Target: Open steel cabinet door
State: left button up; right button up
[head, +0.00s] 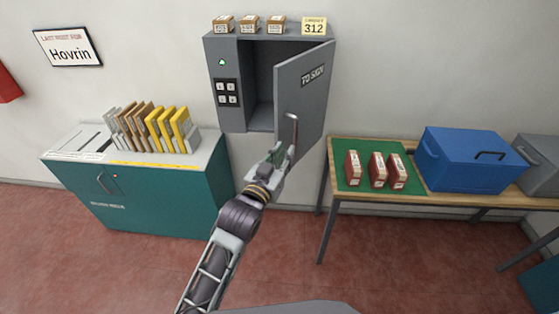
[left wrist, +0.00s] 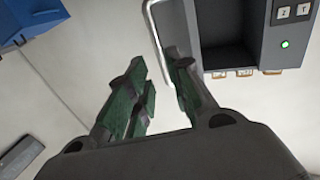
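The grey steel cabinet (head: 228,60) hangs on the wall, with its door (head: 303,88) swung well open to the right and its dark inside showing. The door carries a "TO SIGN" label and a pale bar handle (head: 294,130) near its lower left edge. My left gripper (head: 280,152) is at the lower end of this handle. In the left wrist view, the handle (left wrist: 154,28) runs down between the green-padded fingers, close to the right one, with a gap to the left one. The left gripper looks open. My right gripper is not in view.
A keypad (head: 227,92) with a green light is on the cabinet front. Small boxes (head: 249,24) stand on top. A teal counter (head: 150,190) with envelopes is at left. A table (head: 440,199) with red boxes (head: 377,169) and a blue box (head: 465,160) is at right.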

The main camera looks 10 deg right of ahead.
pick_arm(q)
jog(key=shift+v, duration=1.1)
jog(key=shift+c, duration=0.2)
